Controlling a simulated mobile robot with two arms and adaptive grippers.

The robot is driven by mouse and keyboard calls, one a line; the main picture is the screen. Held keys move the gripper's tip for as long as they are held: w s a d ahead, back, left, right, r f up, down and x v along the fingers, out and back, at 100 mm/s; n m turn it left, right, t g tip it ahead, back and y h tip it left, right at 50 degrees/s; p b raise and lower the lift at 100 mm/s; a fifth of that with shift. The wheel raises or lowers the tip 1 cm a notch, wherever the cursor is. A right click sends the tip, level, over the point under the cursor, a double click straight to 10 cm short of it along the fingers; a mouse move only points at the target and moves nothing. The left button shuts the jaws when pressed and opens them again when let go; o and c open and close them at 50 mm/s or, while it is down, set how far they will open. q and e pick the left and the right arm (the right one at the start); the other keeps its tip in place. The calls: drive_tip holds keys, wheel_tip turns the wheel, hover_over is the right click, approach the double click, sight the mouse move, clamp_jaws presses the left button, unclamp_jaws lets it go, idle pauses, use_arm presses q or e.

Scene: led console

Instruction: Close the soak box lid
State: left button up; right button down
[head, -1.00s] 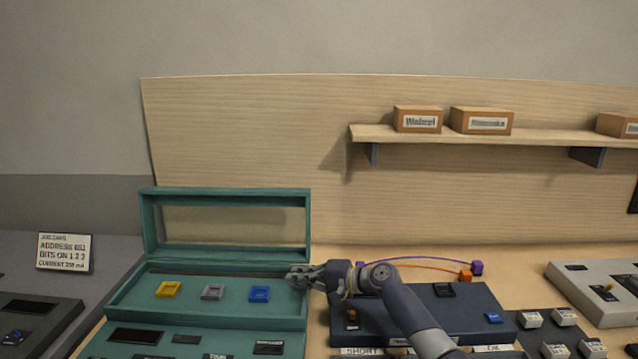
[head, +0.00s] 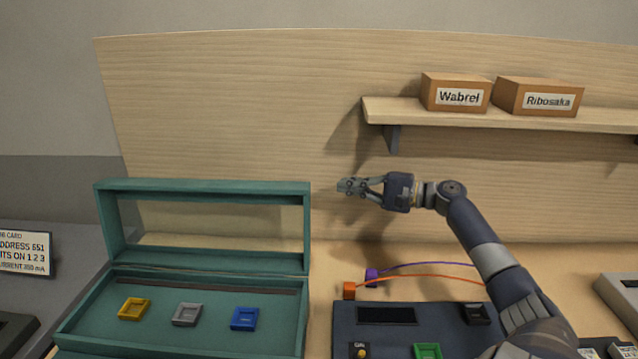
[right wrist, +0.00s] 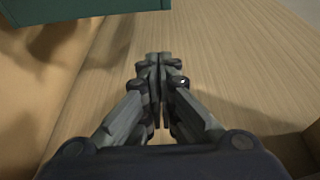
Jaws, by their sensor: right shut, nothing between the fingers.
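The soak box (head: 190,345) is a teal box at the lower left of the head view. Its lid (head: 205,187) stands upright at the back, a teal frame with a clear window, so the box is open. Inside lie a yellow module (head: 134,308), a grey module (head: 187,314) and a blue module (head: 245,319). My right gripper (head: 345,186) is shut and empty, in the air to the right of the lid, about level with its top edge and apart from it. In the right wrist view, a teal edge (right wrist: 80,8) shows at the top left. My left gripper is not visible.
A dark blue console (head: 345,318) with an orange block (head: 349,290), a purple block (head: 371,275) and cables is right of the box. A shelf (head: 385,109) with cartons (head: 455,93) hangs above. A printed card (head: 25,254) stands at far left.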

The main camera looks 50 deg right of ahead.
use_arm(q)
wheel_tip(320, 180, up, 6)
drive_tip(key=p, duration=0.6)
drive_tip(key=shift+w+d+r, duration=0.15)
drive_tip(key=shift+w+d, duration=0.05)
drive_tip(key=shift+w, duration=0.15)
use_arm(e)
drive_tip(key=w+a, duration=0.5)
drive_tip(key=a, duration=0.1)
